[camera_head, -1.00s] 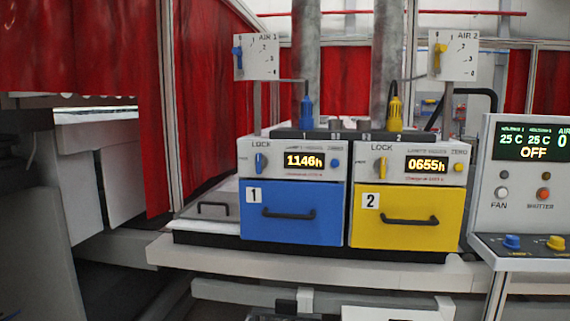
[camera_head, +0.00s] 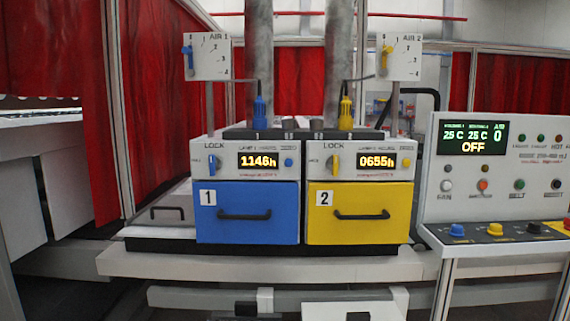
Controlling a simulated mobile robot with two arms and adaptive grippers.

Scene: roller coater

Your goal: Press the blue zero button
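The blue zero button (camera_head: 289,162) is a small round button on the right of the white panel above the blue drawer (camera_head: 247,213), which carries the number 1. A display (camera_head: 258,161) beside it reads 1146h, and a blue lock knob (camera_head: 212,163) sits at the panel's left. The yellow drawer (camera_head: 360,212), number 2, stands to the right, with its own yellow button (camera_head: 406,162) and a display reading 0655h. Neither gripper shows in the head view.
A control console (camera_head: 487,180) with knobs and a display reading OFF stands at the right. A white beam (camera_head: 260,263) runs in front of the drawers. Red curtains (camera_head: 150,100) hang at the left and behind. Two air dial plates (camera_head: 207,57) stand above the units.

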